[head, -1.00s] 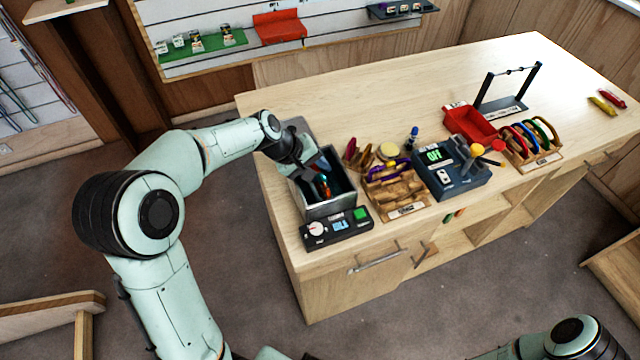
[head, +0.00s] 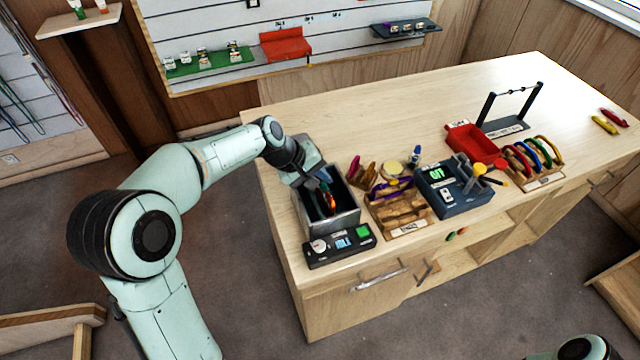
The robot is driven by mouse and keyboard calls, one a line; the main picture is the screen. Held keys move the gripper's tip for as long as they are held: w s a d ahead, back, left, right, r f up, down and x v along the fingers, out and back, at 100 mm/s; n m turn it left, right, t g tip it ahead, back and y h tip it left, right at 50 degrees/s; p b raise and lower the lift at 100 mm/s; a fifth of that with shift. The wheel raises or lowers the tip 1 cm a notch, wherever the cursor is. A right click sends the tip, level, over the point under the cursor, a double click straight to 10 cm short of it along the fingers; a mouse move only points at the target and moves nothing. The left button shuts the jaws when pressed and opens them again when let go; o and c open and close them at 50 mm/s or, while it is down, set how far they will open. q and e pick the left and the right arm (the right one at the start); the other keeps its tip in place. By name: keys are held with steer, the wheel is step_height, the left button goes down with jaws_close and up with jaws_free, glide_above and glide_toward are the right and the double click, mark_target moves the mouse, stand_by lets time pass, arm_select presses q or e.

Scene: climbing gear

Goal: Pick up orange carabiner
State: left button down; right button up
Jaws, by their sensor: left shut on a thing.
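My left gripper (head: 323,187) reaches down into an open grey box (head: 333,221) at the left end of the wooden bench. It is shut on a small orange thing (head: 331,202), which looks like the orange carabiner. The carabiner is between or just under the fingertips, inside the mouth of the box; its lower part and its exact shape are too small and dark to make out. The fingers are partly hidden by the box's shadow. My right gripper is out of view; only a part of that arm shows at the bottom right.
A control panel (head: 340,245) with a green button stands before the box. To its right are a wooden rack (head: 402,211), a dark blue device (head: 455,199), a red tray (head: 470,139) and a rack of coloured rings (head: 540,182). The bench's back left is clear.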

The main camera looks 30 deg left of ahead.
arm_select(q)
step_height(320, 180, up, 17)
steer(key=p, duration=0.2)
steer(key=shift+p, duration=0.3)
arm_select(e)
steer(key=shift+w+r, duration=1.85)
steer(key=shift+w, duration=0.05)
arm_select(q)
steer(key=shift+f, duration=0.15)
